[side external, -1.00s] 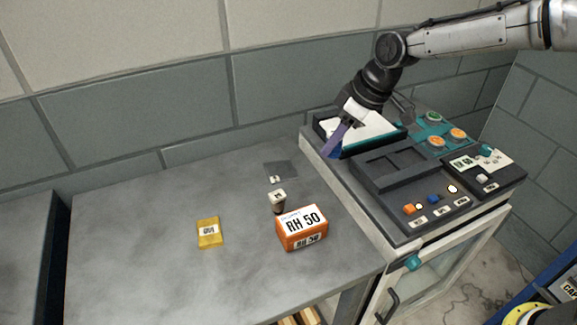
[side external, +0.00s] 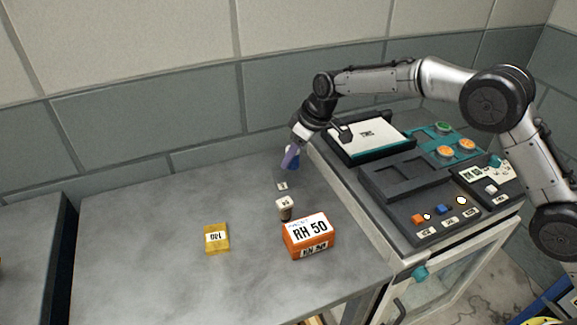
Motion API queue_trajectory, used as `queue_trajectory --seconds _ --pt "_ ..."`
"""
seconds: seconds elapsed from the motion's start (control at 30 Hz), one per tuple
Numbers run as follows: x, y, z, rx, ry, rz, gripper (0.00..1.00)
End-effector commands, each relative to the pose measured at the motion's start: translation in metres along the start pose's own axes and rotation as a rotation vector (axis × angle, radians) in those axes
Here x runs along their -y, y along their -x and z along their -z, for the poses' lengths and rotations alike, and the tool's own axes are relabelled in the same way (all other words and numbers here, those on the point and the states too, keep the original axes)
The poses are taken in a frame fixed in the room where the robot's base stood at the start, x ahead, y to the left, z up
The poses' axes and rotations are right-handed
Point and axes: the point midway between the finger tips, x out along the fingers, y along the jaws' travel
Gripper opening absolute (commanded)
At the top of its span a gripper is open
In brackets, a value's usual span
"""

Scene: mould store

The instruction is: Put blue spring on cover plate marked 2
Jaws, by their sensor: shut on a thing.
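The gap between the spring and the plate cannot be judged.
A small label-topped pot (side external: 285,212) and an orange RH 50 box (side external: 308,237) stand in front of the plate. A yellow labelled block (side external: 217,239) lies to the left. A white-topped tray (side external: 365,138) and dark machine panel (side external: 400,180) are on the right.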

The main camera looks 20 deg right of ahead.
Motion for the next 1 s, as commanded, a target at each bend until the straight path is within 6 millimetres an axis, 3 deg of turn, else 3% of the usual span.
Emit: queue_trajectory --seconds 0.3,0.5,0.9,0.93,1.0 --pt "-0.004 -0.02 0.006 -0.001 0.0 0.0 0.0" --pt "-0.004 -0.044 -0.005 0.0 -0.001 0.0 0.0" --pt "-0.004 -0.049 -0.007 -0.002 0.0 -0.001 0.0" --pt "-0.004 -0.049 -0.007 -0.002 0.0 -0.001 0.46" --pt "-0.004 -0.049 -0.007 -0.002 0.0 -0.001 0.58"
